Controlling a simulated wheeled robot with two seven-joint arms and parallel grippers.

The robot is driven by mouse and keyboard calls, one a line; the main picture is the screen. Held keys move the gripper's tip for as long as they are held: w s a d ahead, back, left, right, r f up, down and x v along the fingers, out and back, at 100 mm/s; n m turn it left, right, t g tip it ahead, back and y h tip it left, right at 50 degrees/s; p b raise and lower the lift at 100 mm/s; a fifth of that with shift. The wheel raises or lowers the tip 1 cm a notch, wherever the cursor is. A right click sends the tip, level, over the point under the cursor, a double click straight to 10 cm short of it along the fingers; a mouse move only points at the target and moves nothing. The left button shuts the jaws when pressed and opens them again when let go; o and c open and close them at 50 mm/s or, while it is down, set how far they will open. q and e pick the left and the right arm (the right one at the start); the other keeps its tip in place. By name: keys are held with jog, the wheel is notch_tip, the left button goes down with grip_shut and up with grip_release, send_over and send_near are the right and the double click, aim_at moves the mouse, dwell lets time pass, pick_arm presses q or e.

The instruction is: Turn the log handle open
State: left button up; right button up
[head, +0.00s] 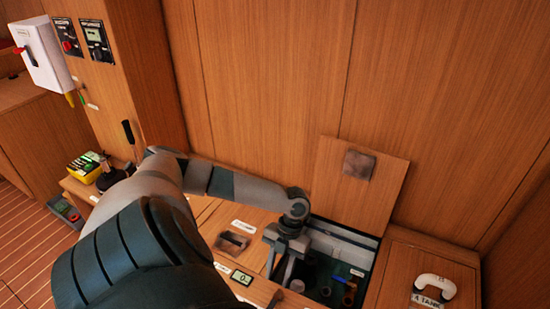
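My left gripper (280,270) hangs at the left side of an open floor compartment (372,262), pointing down. Its two grey fingers look spread apart, with nothing clearly between them. A small pale round piece (297,286) shows just right of the fingertips. My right gripper is out of view.
The compartment's wooden lid (330,190) stands against the back wall. A closed hatch with a white handle (434,285) is at the right.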

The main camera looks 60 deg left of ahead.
pick_arm(q)
jog(key=v, duration=0.7)
dwell(0.5)
